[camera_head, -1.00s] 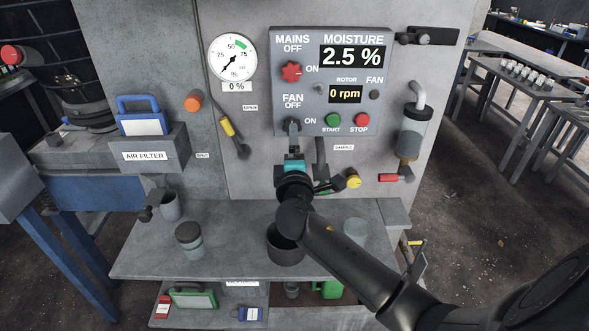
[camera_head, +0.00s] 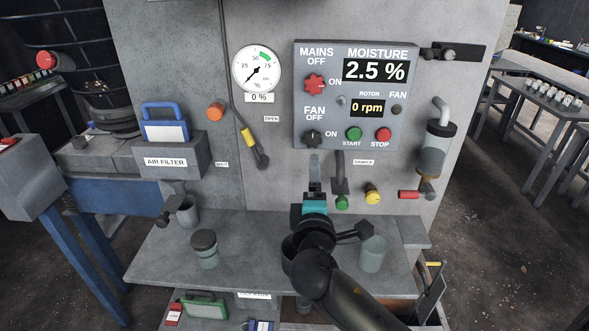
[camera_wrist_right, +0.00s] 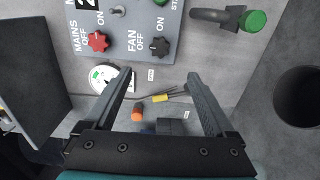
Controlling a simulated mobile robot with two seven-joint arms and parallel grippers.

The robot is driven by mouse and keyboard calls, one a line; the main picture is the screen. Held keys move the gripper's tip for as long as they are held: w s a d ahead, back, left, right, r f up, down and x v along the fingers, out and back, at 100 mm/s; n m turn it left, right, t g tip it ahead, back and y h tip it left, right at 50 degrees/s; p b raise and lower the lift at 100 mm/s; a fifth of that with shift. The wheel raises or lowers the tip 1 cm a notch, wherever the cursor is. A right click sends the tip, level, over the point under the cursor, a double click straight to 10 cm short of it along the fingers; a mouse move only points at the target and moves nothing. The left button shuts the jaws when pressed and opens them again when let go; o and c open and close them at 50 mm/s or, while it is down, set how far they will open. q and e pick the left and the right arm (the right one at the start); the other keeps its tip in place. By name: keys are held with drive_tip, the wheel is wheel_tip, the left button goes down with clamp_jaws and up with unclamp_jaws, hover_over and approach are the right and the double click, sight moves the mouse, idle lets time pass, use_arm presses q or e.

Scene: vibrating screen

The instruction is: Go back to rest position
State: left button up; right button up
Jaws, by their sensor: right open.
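My right gripper (camera_head: 315,172) is in the middle of the head view, below the control panel (camera_head: 300,128). In the right wrist view its two fingers (camera_wrist_right: 160,80) are spread apart with nothing between them. The black fan knob (camera_head: 312,138) is just above the fingertips and apart from them. It also shows in the wrist view (camera_wrist_right: 160,47), beside the red mains knob (camera_wrist_right: 98,41). My left gripper is not in view.
Below my right arm is a grey shelf (camera_head: 160,265) with a lidded jar (camera_head: 204,250) and a cup (camera_head: 372,254). A green-tipped spout (camera_head: 341,202) and a yellow knob (camera_head: 373,194) stick out nearby. The air filter box (camera_head: 170,161) is at the left.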

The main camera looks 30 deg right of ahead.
drive_tip(key=s+a+f+m+g+y, duration=0.35)
drive_tip(key=s+f+m+g, duration=0.25)
drive_tip(key=s+f, duration=0.6)
drive_tip(key=s+a+f+m+g+y, duration=0.25)
drive_tip(key=s+a+f, duration=0.2)
drive_tip(key=s, duration=0.25)
drive_tip(key=s+a+f+m+g+y, duration=0.2)
drive_tip(key=s+a+f+g+y, duration=0.15)
drive_tip(key=s+a, duration=0.2)
wheel_tip(320, 180, down, 30)
drive_tip(key=s+d+b, duration=0.1)
drive_tip(key=s+b, duration=0.1)
drive_tip(key=b, duration=0.7)
drive_tip(key=s+d+f+g+b, duration=0.1)
drive_tip(key=s+f+b, duration=0.3)
drive_tip(key=s+f, duration=0.3)
drive_tip(key=s+d+f+n+g+b, duration=0.1)
drive_tip(key=s+f+b, duration=0.4)
drive_tip(key=f, duration=1)
drive_tip(key=s, duration=0.3)
drive_tip(key=shift+d+f, duration=0.15)
drive_tip(key=shift+d, duration=0.1)
drive_tip(key=shift+s+d+f, duration=0.1)
drive_tip(key=shift+s+f, duration=0.1)
drive_tip(key=shift+s, duration=0.2)
drive_tip(key=shift+c, duration=0.2)
